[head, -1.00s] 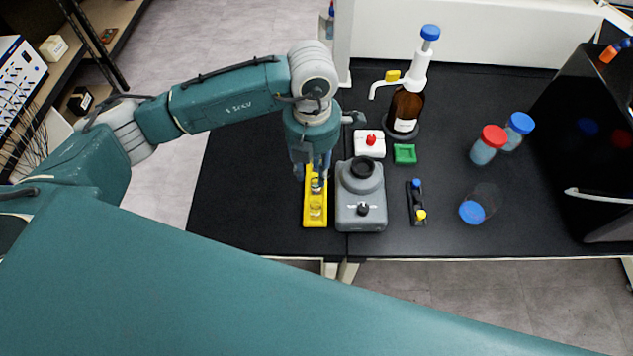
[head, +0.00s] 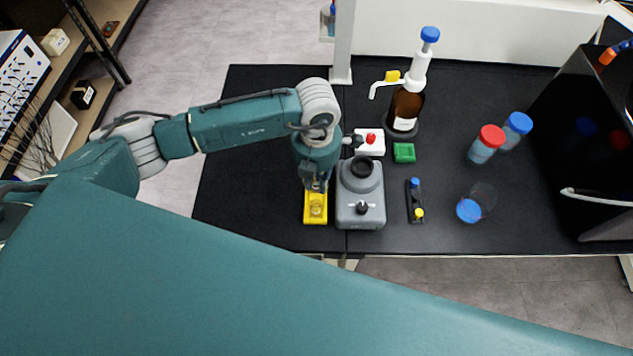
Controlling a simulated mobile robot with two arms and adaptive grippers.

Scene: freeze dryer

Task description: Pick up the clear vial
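A yellow rack (head: 316,220) stands on the black bench, left of a grey device. One clear vial (head: 316,208) shows in the near part of the rack. My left gripper (head: 316,186) points down over the far part of the rack, just behind that vial. Its fingers are at about the height of the rack, where another clear vial stood in the earlier frame. The wrist hides that spot, so I cannot tell whether the fingers are closed on a vial. My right gripper is not in view.
The grey device (head: 361,210) stands close to the rack's right side. Behind it are a white box with a red knob (head: 370,142), a green block (head: 404,152) and a brown dispenser bottle (head: 406,105). Capped bottles (head: 487,145) stand to the right. The bench left of the rack is clear.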

